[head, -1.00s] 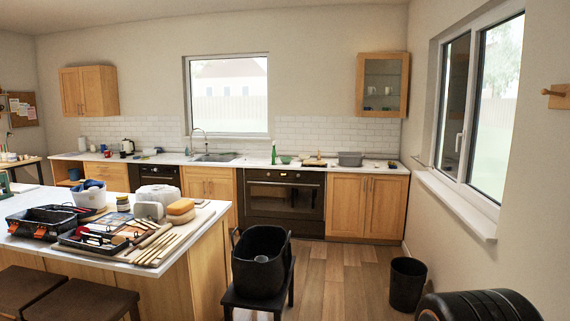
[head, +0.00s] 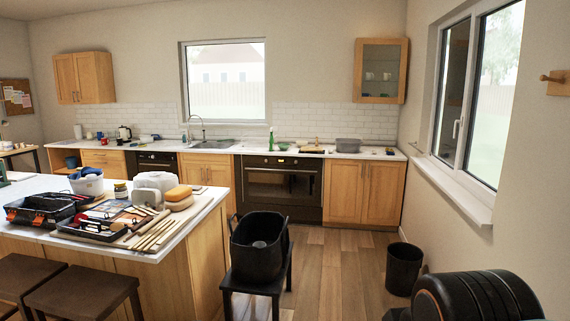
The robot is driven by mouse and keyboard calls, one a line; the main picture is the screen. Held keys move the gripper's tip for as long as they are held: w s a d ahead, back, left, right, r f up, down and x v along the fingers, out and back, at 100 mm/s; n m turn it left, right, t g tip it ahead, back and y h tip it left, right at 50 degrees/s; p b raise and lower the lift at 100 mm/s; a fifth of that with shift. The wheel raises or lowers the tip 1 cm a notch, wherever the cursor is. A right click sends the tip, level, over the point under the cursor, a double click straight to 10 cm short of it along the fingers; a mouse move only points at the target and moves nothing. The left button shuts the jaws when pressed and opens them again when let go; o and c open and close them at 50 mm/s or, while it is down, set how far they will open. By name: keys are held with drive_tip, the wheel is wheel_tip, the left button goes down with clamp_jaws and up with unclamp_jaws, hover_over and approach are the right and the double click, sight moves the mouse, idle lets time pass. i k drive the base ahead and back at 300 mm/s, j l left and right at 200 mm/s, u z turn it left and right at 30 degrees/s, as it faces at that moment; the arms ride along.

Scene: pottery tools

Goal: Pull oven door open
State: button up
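The black oven (head: 282,190) is built into the counter run on the far wall, left of the wooden cabinet doors. Its door (head: 265,184) is shut and upright, with a dark glass window and a light horizontal handle bar near the top. A black bucket on a stool stands in front of it, and its rim comes close to the oven's lower left in the picture. My gripper is not in view. The oven is well across the room from me.
A black bucket (head: 257,262) sits on a dark stool (head: 284,281) between me and the oven. An island (head: 205,207) with pottery tools and stools (head: 90,290) fills the left. A black bin (head: 402,268) stands at right. Wooden floor (head: 340,265) between bucket and bin is clear.

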sight(284, 184)
drive_tip(key=i+z, duration=0.35)
drive_tip(key=i, duration=1.15)
drive_tip(key=i+z, duration=0.25)
drive_tip(key=i, duration=2.1)
drive_tip(key=i+l+u, duration=0.1)
drive_tip(key=i+u, duration=0.3)
drive_tip(key=i, duration=0.7)
drive_tip(key=i+u, duration=0.3)
drive_tip(key=i, duration=0.85)
drive_tip(key=i+u, duration=0.2)
drive_tip(key=i, duration=0.35)
drive_tip(key=i+l+u, duration=0.2)
drive_tip(key=i, duration=0.35)
